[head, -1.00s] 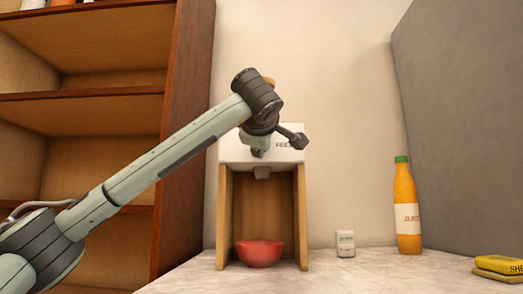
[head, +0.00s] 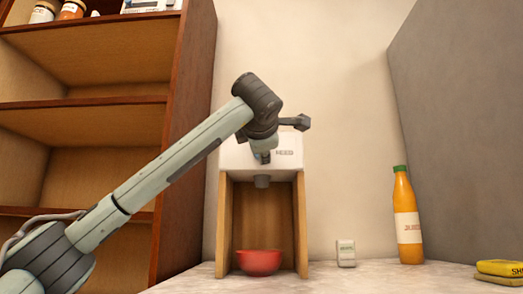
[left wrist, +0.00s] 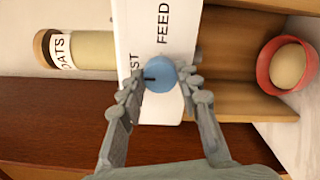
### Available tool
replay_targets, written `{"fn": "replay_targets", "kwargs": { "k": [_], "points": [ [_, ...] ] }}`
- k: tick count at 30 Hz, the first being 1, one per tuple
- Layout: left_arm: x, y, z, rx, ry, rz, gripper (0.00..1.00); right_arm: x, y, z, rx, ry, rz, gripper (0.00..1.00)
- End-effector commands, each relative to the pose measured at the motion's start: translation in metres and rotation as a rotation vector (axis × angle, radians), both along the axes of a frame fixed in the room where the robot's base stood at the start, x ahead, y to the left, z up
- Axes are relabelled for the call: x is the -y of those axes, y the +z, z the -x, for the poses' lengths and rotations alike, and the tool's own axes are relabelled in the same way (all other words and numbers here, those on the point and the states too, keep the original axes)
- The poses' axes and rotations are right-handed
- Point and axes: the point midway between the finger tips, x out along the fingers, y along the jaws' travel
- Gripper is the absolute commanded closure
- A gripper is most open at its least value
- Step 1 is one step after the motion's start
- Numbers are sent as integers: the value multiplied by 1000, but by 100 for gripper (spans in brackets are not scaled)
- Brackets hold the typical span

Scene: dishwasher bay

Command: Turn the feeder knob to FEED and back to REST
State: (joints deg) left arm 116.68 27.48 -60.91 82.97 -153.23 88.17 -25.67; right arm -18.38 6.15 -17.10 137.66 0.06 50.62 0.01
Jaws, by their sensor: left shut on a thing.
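The feeder (head: 232,157) is a white box on wooden side panels against the wall, with a grey spout below it. In the left wrist view, its blue knob (left wrist: 161,76) sits on the white face (left wrist: 130,20). The knob's dark mark points left in that picture, towards the partly hidden REST label, of which only "ST" shows. The FEED label (left wrist: 163,22) is above the knob there. My left gripper (left wrist: 160,84) is shut on the knob, one finger on each side. A red bowl (head: 259,262) stands under the spout; a beige rounded mass fills it in the wrist view.
An oats jar (left wrist: 80,50) is beside the feeder's upper end in the wrist view. A juice bottle (head: 407,215), a small white box (head: 346,253) and yellow packs (head: 499,268) stand on the counter to the right. A tall wooden shelf (head: 85,125) is on the left.

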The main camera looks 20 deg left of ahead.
Motion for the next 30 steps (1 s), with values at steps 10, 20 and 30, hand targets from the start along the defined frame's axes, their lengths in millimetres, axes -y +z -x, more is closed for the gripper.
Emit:
{"fn": "replay_targets", "kwargs": {
  "k": [10, 20, 30],
  "points": [
    [0, -1, 0, -1, 0, 7, 96, 0, 0, 0, 0, 0, 0, 24],
    [0, -1, 0, 0, 0, 5, 46, 0, 0, 0, 0, 0, 0, 24],
    [5, 1, 16, 4, -2, 4, 46, 0, 0, 0, 1, 1, 3, 24]
  ]
}}
